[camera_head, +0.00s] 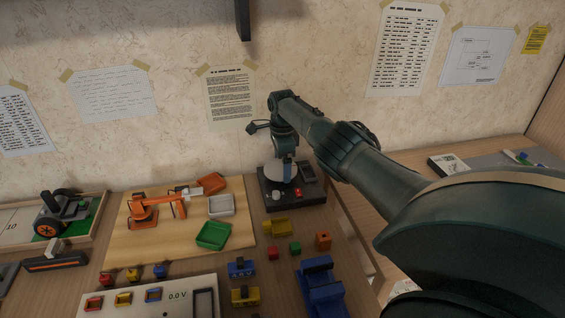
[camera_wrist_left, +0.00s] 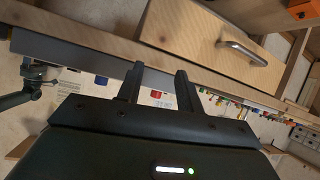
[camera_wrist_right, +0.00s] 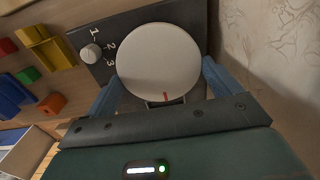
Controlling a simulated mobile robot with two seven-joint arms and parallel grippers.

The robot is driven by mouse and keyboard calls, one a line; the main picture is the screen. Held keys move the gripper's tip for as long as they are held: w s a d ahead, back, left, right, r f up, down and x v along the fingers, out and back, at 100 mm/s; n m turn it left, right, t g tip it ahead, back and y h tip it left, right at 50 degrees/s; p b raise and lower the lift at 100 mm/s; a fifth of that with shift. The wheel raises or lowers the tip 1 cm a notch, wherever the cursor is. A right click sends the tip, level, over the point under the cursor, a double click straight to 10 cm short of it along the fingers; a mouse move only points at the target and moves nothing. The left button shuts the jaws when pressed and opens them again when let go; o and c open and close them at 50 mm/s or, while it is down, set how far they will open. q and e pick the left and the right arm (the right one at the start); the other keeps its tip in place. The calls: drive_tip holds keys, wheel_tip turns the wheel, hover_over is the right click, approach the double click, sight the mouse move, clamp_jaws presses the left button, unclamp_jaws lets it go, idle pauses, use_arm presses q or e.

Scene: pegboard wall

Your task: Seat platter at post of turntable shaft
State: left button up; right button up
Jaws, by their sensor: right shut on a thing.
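The platter is a pale round disc with a red mark at its rim, and it fills the middle of the right wrist view (camera_wrist_right: 158,58). My right gripper (camera_wrist_right: 162,80) is shut on the platter, with one blue finger at each side of its near part. In the head view the platter (camera_head: 276,171) is over the dark turntable base (camera_head: 296,197). The base also shows in the right wrist view (camera_wrist_right: 98,68), with a knob and numbers. The platter hides the shaft post, and I cannot tell whether it touches the base. My left gripper (camera_wrist_left: 158,82) is open and empty.
A wooden board with an orange arm model (camera_head: 145,210) and small trays (camera_head: 214,235) lies left of the turntable. Several coloured blocks and a blue vise-like tool (camera_head: 320,285) stand in front. The wall is close behind. A drawer (camera_wrist_left: 215,45) shows in the left wrist view.

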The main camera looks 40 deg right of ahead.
drive_tip(key=shift+f, duration=0.2)
drive_tip(key=shift+f+b, duration=0.3)
idle(0.3)
drive_tip(key=shift+f, duration=0.25)
idle(0.4)
drive_tip(key=o, duration=0.7)
drive_tip(key=shift+r, duration=0.1)
